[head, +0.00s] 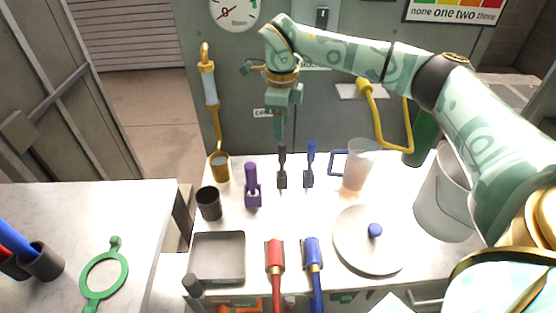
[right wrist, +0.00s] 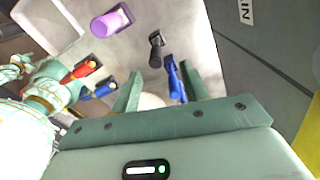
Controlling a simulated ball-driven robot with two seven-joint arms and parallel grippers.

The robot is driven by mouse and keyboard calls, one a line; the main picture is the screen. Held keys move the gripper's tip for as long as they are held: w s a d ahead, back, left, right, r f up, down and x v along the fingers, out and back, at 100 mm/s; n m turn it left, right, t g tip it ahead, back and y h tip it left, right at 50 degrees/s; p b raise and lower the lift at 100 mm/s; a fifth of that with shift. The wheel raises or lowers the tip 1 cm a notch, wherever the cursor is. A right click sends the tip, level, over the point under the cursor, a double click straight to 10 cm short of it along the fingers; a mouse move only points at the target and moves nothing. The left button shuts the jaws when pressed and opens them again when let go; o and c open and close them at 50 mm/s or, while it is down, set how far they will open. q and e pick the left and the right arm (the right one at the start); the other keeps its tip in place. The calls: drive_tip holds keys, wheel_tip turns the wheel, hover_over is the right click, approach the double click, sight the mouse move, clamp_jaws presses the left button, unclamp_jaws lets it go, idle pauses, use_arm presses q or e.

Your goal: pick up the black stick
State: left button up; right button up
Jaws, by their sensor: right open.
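The black stick (head: 282,163) stands upright in a small dark holder near the back edge of the white table. It also shows in the right wrist view (right wrist: 156,52), beyond the fingertips and near the gap between them. My right gripper (head: 279,128) is above and slightly behind the stick in the head view, pointing down. Its two fingers (right wrist: 160,78) are apart in the right wrist view, with nothing held between them. The stick is clear of the fingers. My left gripper is not in view.
A blue stick (head: 309,163) stands close to the right of the black one. A purple stick (head: 252,186) stands to the left. A wall is behind.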

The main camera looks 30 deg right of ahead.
sight(281, 143)
wheel_tip(281, 143, down, 7)
drive_tip(key=shift+r+b, duration=0.15)
drive_tip(key=shift+b, duration=0.7)
drive_tip(key=f, duration=0.1)
drive_tip(key=f+b, duration=0.1)
drive_tip(key=f, duration=0.1)
drive_tip(key=f+b, duration=0.1)
drive_tip(key=f, duration=0.1)
drive_tip(key=shift+s+a+f, duration=0.1)
drive_tip(key=shift+s, duration=0.3)
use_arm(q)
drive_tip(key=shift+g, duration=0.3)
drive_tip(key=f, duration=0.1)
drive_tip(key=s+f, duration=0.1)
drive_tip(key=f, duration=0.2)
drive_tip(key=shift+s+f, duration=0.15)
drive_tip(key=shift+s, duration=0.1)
use_arm(e)
clamp_jaws()
